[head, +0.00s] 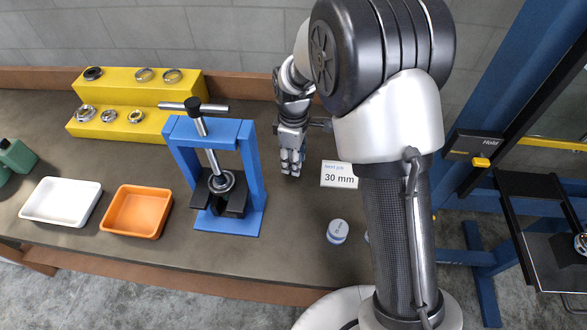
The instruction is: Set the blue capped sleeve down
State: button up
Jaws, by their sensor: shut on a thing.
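My gripper (291,169) points down over the bench, to the right of the blue press and left of the 30 mm card. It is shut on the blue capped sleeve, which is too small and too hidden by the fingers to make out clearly. Whether the sleeve touches the bench cannot be told from this view. A short white round piece with a blue marking on top (338,231) stands upright on the bench nearer the front, apart from my gripper.
A blue press (254,172) with a T-handle stands left of my gripper. An orange tray (137,232) and a white tray (61,222) lie further left. A yellow stepped stand (185,91) holds several rings. The card (339,174) reads 30 mm. My arm hides part of the right side.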

jog(key=shift+f+b, duration=0.55)
jog(key=shift+f, duration=1.35)
jog(key=shift+f, duration=0.1)
jog(key=o, duration=1.3)
jog(key=shift+f, duration=0.1)
